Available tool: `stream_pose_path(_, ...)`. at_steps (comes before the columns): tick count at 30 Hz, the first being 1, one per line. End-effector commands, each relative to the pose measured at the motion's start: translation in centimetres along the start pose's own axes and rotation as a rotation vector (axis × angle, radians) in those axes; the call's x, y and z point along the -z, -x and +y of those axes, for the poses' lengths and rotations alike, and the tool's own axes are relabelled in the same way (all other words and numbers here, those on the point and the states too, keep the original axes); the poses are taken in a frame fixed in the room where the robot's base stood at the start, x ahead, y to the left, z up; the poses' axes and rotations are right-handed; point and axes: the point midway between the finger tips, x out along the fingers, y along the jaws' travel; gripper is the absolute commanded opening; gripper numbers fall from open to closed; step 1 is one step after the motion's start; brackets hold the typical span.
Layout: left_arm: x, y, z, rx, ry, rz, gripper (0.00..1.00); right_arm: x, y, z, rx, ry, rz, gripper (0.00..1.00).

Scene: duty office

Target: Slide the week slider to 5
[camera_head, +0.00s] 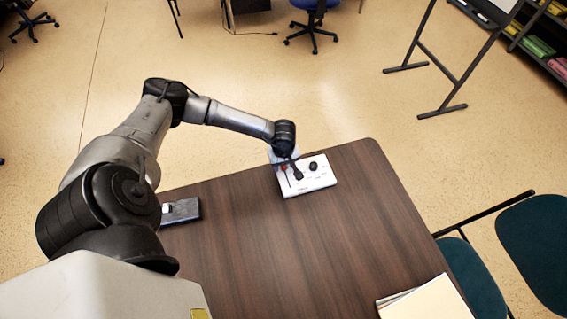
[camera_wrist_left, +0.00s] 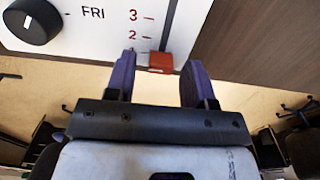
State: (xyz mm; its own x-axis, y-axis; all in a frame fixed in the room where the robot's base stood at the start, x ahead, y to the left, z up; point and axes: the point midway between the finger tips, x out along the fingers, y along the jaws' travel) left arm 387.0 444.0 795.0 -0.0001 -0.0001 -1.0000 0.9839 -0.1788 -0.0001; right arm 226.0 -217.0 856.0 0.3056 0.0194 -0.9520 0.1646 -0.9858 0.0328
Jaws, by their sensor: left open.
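The white control panel (camera_head: 318,181) lies at the far edge of the brown table, with a black dial (camera_head: 313,166) on it. In the left wrist view the red week slider knob (camera_wrist_left: 161,62) sits in its slot at the low end, about at the mark 1, with 2 and 3 further up. Higher marks are out of that view. The dial (camera_wrist_left: 32,20) beside it points to FRI. My left gripper (camera_wrist_left: 159,72) is open, with one finger on each side of the red knob and a visible gap to both. In the head view my left gripper (camera_head: 290,167) partly covers the panel.
The table (camera_head: 290,250) is mostly bare. A dark device (camera_head: 182,211) lies at its left edge and a stack of papers (camera_head: 430,302) at its near right corner. Green chairs (camera_head: 470,275) stand on the right. The floor behind the table is open.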

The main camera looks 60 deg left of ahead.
Motion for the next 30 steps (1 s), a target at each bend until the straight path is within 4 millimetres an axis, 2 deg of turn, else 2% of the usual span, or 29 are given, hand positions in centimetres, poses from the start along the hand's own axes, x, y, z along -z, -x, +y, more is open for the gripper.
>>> stream_pose_path(4,0.0,0.0,0.0,0.000,0.000,0.000,0.48,0.0,0.0,0.0,0.000,0.000,0.000,0.43)
stream_pose_path(19,0.0,0.0,0.0,0.001,0.000,0.000,0.00,0.0,0.0,0.0,0.000,0.000,0.000,0.43)
stream_pose_path(27,-0.1,0.0,0.0,0.001,0.000,0.000,0.00,0.0,0.1,0.0,0.000,0.000,0.000,0.43)
stream_pose_path(30,-1.4,0.1,0.0,0.001,-0.004,-0.003,0.00,0.1,0.4,0.0,0.000,0.001,0.000,0.43)
